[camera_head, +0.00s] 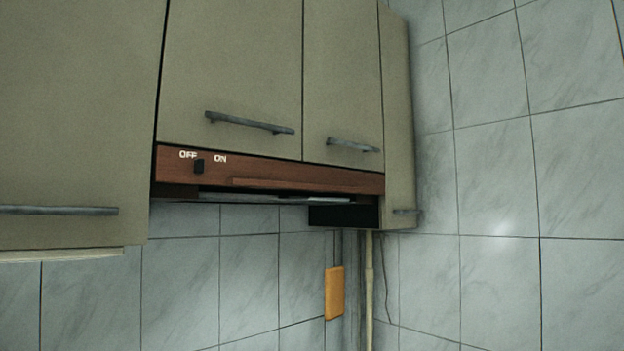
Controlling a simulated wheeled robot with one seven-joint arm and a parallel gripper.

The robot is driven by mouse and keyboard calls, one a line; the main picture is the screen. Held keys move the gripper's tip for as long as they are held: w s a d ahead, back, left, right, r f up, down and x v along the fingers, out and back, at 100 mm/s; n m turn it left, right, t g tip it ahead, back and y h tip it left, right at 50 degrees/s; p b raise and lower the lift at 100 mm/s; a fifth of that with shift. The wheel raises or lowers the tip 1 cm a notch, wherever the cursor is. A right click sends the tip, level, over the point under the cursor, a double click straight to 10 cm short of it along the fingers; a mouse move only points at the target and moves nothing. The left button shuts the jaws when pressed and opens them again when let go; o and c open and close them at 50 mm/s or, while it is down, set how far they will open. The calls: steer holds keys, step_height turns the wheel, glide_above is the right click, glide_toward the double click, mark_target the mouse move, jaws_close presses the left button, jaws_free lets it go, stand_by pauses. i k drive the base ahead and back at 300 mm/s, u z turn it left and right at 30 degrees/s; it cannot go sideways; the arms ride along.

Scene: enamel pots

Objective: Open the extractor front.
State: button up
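The extractor front (280,172) is a reddish-brown wooden strip below the wall cabinets in the head view. It has a thin raised ledge along its lower part. It looks shut, in line with the doors above. A small black switch (199,166) sits at its left end, between the words OFF and ON. A pale, thin panel shows under the strip. My gripper is not in view.
Grey-green cabinet doors with dark bar handles (250,123) and (353,145) sit right above the strip. A lower cabinet (70,120) stands left, another cabinet (400,120) right. An orange block (334,293) and a pale pipe (369,290) are below. Tiled walls (500,180) enclose the corner.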

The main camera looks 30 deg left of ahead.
mark_target(170, 165)
steer(key=u, duration=1.5)
steer(key=k, duration=0.5)
steer(key=z, duration=0.85)
steer(key=i, duration=0.95)
steer(key=u, duration=2.35)
